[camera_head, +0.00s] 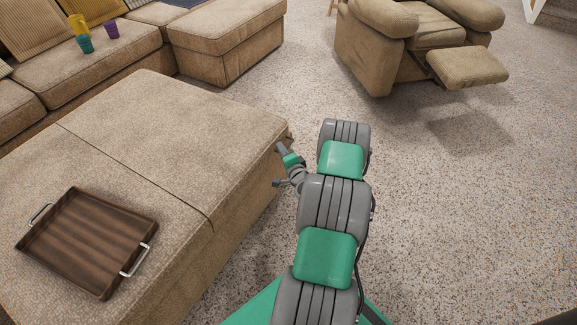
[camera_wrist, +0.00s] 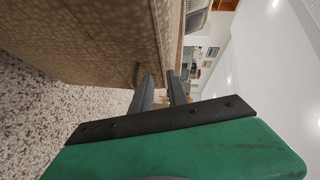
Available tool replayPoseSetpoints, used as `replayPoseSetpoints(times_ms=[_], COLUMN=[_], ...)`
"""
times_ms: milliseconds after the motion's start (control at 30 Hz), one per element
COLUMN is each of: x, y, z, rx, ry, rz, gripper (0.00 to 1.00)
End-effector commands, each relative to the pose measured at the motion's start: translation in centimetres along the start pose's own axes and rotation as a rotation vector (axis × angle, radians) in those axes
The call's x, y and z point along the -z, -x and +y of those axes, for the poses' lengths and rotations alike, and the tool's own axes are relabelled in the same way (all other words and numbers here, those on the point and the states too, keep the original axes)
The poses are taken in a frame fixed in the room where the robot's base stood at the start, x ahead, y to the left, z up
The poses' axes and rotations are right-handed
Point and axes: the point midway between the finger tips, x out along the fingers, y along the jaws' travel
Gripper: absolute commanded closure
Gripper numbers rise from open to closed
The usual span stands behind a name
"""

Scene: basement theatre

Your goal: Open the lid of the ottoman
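The ottoman (camera_head: 175,120) is a large beige upholstered block on the left in the head view. A seam divides its top, and both top sections lie flat. My gripper (camera_head: 283,150) is beside its right side, near the far right corner. In the wrist view the ottoman (camera_wrist: 90,40) fills the upper left, turned sideways. My gripper (camera_wrist: 160,88) shows two dark fingers with a gap between them and nothing visibly held. A small dark tab (camera_wrist: 136,74) shows on the ottoman close to the fingertips. I cannot tell whether they touch it.
A wooden tray (camera_head: 85,240) with metal handles lies on the ottoman's near section. A sofa (camera_head: 110,65) with several coloured cups stands behind at left. A recliner (camera_head: 415,45) with its footrest out stands at the back right. The speckled carpet (camera_head: 470,220) at right is clear.

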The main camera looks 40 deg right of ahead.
Motion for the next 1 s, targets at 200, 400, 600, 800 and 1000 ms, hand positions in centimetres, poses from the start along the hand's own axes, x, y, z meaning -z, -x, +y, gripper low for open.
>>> replayPoseSetpoints(times_ms=[200, 400, 600, 800, 1000], x=[2.9, 3.1, 3.5, 3.7, 3.7], y=[0.5, -3.2, -6.1, -6.5, -6.5], z=[5.1, 5.0, 5.0, 4.8, 4.8], rx=[0.014, 0.015, 0.012, 0.010, 0.010], ry=[-0.103, -0.098, -0.099, -0.101, -0.101], rz=[0.128, 0.123, 0.123, 0.124, 0.124], gripper=[0.80, 0.80, 0.80, 0.80, 0.88])
